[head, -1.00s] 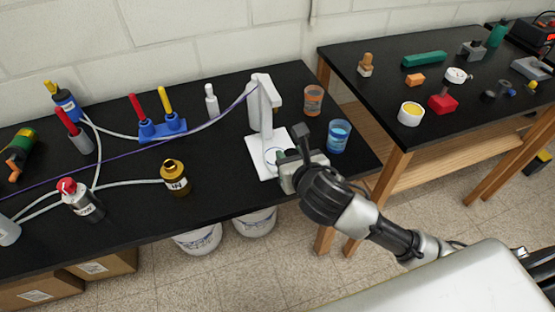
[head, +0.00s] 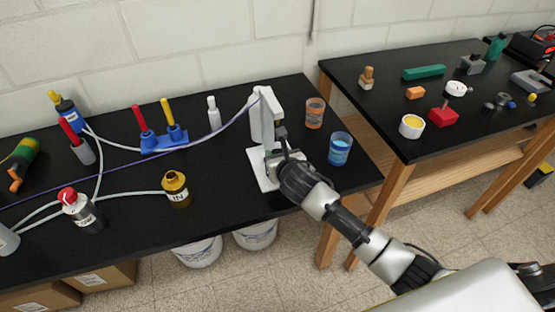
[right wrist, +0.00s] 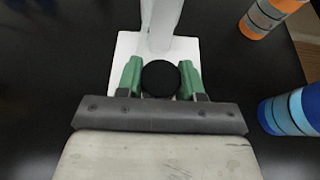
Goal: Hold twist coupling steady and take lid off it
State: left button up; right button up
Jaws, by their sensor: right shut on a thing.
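A black round-topped thing (right wrist: 160,78) sits between the green fingers of my right gripper (right wrist: 161,82) in the right wrist view. The fingers are shut on its sides. It looks like the twist coupling's black lid or top; what is below it is hidden. A white stand with an upright column (head: 262,118) and a flat base (head: 258,178) is right behind it. In the head view my right gripper (head: 270,152) is over the base, close to the column, and the wrist hides the held thing. My left gripper is not in view.
A blue cup (head: 340,149) and an orange cup (head: 315,113) stand right of the stand. A brass bottle (head: 176,190) marked IN stands to its left. A purple cable (head: 205,140) runs to the stand's top. A second table (head: 385,130) with small parts is at the right.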

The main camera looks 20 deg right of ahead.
jog(key=shift+f, duration=0.85)
jog(key=shift+f, duration=0.15)
jog(key=o, duration=1)
jog(key=shift+c, duration=0.2)
